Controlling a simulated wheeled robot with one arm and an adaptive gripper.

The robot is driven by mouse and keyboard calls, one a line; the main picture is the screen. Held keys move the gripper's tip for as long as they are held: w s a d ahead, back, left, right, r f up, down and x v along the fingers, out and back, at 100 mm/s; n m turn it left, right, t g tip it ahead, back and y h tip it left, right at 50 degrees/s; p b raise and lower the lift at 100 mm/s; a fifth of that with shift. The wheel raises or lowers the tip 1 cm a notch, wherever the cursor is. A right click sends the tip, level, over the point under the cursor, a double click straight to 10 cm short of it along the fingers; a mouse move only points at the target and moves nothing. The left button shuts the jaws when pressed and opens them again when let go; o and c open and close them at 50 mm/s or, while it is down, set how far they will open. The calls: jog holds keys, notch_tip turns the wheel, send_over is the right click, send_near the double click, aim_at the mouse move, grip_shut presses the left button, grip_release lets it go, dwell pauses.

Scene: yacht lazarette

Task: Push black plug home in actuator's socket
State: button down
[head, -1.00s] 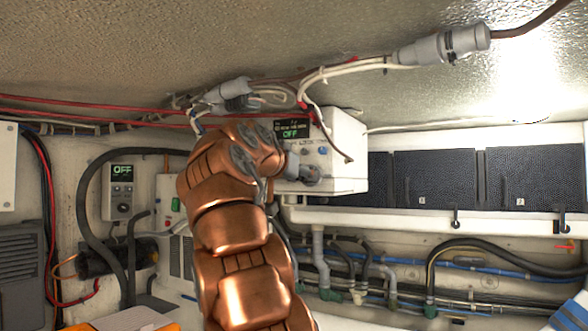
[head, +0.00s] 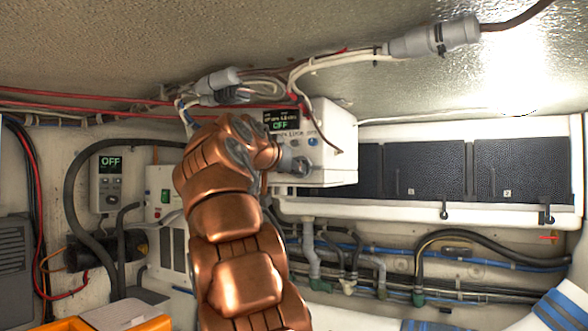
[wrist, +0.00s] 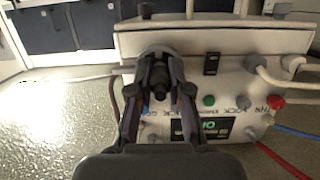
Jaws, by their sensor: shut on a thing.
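The white actuator box (head: 335,140) hangs under the overhead, with a small display reading OFF on its front. It also shows in the wrist view (wrist: 225,85), turned upside down. A grey round socket (head: 302,165) sticks out of its lower front. In the wrist view, the socket's grey rim (wrist: 178,52) shows around the fingertips. My gripper (wrist: 160,62) is shut on the black plug (wrist: 160,90), which lies between the fingers in line with the socket. The fingers hide the plug's front end, so I cannot tell how deep it sits. My copper arm covers the gripper in the head view.
Red cables (head: 90,92) and white cables (head: 320,68) run close above the box. Grey connectors (head: 435,40) hang overhead. Dark panels (head: 425,172) line the wall at right, with hoses below. An orange case (head: 75,325) is at lower left.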

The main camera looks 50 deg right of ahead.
jog(key=shift+d, duration=0.1)
dwell(0.3)
jog(key=c, duration=1)
grip_release()
jog(key=v, duration=1.2)
jog(key=shift+w+r, duration=0.1)
